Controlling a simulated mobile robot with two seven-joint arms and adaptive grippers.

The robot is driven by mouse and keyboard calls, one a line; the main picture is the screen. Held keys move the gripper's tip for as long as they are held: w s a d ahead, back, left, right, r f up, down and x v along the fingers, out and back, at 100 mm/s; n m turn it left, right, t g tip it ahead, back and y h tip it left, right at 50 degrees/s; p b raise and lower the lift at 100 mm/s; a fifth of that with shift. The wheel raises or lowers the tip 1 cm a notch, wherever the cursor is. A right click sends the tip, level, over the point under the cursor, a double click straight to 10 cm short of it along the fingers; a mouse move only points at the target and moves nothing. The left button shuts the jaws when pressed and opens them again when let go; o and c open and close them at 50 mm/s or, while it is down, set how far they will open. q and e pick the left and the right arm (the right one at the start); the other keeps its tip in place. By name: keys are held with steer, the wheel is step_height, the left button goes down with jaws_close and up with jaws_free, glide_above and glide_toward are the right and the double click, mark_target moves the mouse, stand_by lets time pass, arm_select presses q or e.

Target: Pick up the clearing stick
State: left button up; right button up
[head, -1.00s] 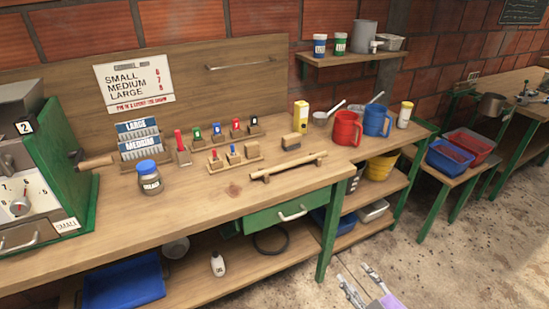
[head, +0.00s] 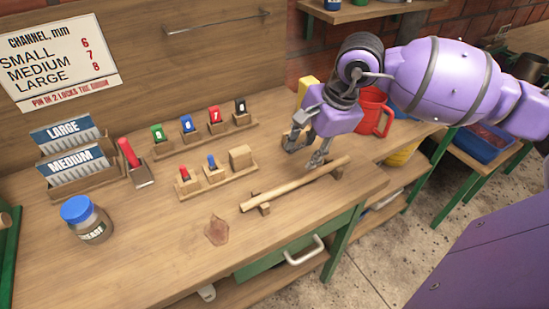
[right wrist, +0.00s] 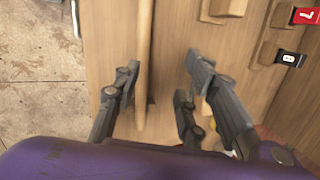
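The clearing stick appears to be the thin wooden rod (head: 292,187) lying across two small wooden rests near the bench's front edge. It also shows in the right wrist view (right wrist: 144,55), running top to bottom. My right gripper (head: 315,160) is just above and behind the stick's right half in the head view. In the right wrist view the right gripper (right wrist: 160,75) is open, with the stick between its spread fingers, nearer the left one. I see no finger touching the stick. My left gripper is not in view.
A wooden holder with coloured tags (head: 205,129), small pegs in a block (head: 213,176) and a blue-lidded jar (head: 86,219) stand left of the stick. A red jug (head: 373,112) stands behind my right gripper. A drawer handle (head: 303,251) sticks out below the bench edge.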

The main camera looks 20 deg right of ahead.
mark_target(315, 172)
steer(key=d, duration=0.1)
steer(key=d+h, duration=0.1)
steer(key=d+f+n, duration=0.1)
steer(key=shift+s+d+g+h, duration=0.2)
steer(key=shift+g+h, duration=0.1)
steer(key=shift+h, duration=0.1)
steer(key=f, duration=0.4)
steer(key=f+p, duration=0.1)
steer(key=f, duration=0.1)
steer(key=shift+s+a+f, duration=0.15)
steer(key=shift+a+f, duration=0.05)
steer(key=shift+a, duration=0.1)
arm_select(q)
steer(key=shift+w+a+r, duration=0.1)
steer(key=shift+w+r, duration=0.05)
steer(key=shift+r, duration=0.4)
arm_select(e)
steer(key=shift+f, duration=0.35)
steer(key=shift+c, duration=0.4)
steer(key=c, duration=0.8)
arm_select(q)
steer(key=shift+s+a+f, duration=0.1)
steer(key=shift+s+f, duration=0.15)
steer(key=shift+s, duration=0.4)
arm_select(e)
jaws_close()
